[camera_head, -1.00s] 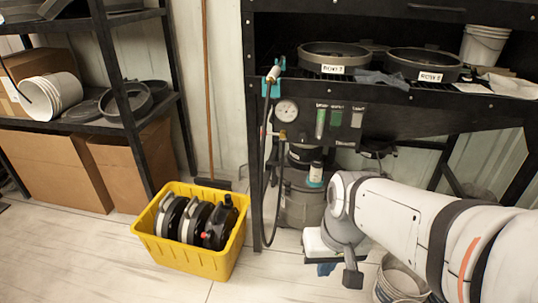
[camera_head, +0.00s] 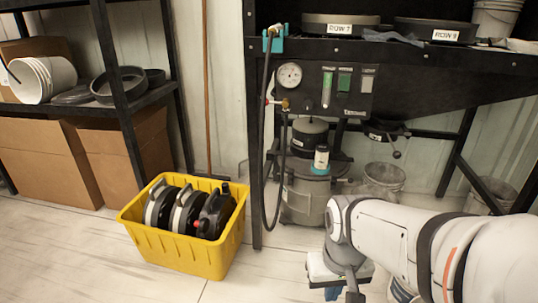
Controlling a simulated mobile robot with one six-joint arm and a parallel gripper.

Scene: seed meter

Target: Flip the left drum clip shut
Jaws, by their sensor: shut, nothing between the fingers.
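A grey drum (camera_head: 303,203) with a dark round top (camera_head: 310,137) stands on the floor under the dark bench. A black hose passes in front of its left side, and I cannot make out the left clip or its position. My gripper (camera_head: 345,291) is at the bottom of the picture, in front of and below the drum and apart from it. Its tip is partly cut off by the lower edge. It is shut and holds nothing.
A yellow crate (camera_head: 180,253) with several black-and-grey round units stands on the floor at left. A black hose (camera_head: 265,185) hangs beside the bench leg (camera_head: 255,160). Floor before the drum is clear.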

